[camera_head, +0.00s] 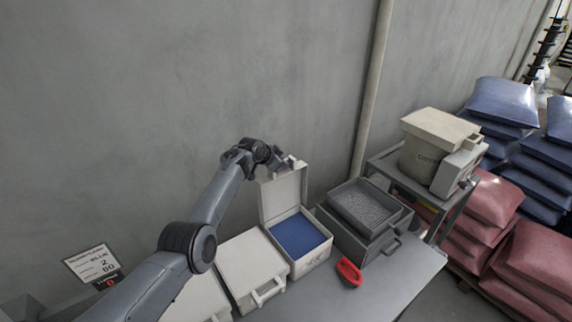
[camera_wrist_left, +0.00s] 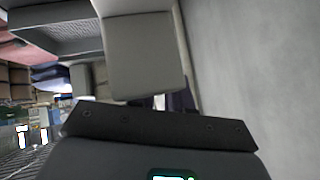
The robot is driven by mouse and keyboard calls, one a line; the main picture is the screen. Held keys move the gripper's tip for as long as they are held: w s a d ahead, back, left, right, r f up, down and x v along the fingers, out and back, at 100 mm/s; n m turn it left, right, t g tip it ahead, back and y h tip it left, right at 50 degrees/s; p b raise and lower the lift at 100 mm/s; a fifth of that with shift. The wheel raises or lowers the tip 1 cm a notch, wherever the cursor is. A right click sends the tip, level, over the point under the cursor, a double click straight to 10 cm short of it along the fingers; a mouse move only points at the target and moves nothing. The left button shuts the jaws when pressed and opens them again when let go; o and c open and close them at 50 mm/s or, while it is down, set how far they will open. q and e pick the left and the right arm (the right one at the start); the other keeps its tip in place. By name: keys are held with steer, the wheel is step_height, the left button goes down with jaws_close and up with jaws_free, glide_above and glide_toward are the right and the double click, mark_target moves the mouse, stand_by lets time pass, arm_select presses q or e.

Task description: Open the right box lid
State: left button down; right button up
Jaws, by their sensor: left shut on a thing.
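The right box (camera_head: 309,262) is a pale case on the table, and its inside shows blue. Its lid (camera_head: 282,197) stands up about vertical at the back, near the wall. My left gripper (camera_head: 287,164) is at the lid's top edge and is shut on it. In the left wrist view the lid (camera_wrist_left: 146,55) is a grey panel reaching up from the gripper (camera_wrist_left: 160,102), whose fingertips are mostly hidden. My right gripper is in neither view.
A closed pale case (camera_head: 250,262) stands left of the open box, with another (camera_head: 203,298) partly behind my arm. A dark grey bin (camera_head: 362,232) and a red ring-shaped item (camera_head: 349,272) are to the right. The front right of the table (camera_head: 385,295) is clear.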

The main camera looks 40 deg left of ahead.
arm_select(q)
steer(key=c, duration=1.1)
jaws_free()
steer(key=shift+d, duration=0.1)
steer(key=shift+c, duration=0.2)
steer(key=shift+p+v, duration=0.45)
steer(key=shift+v, duration=0.55)
steer(key=v, duration=0.8)
steer(key=shift+s+r, duration=0.25)
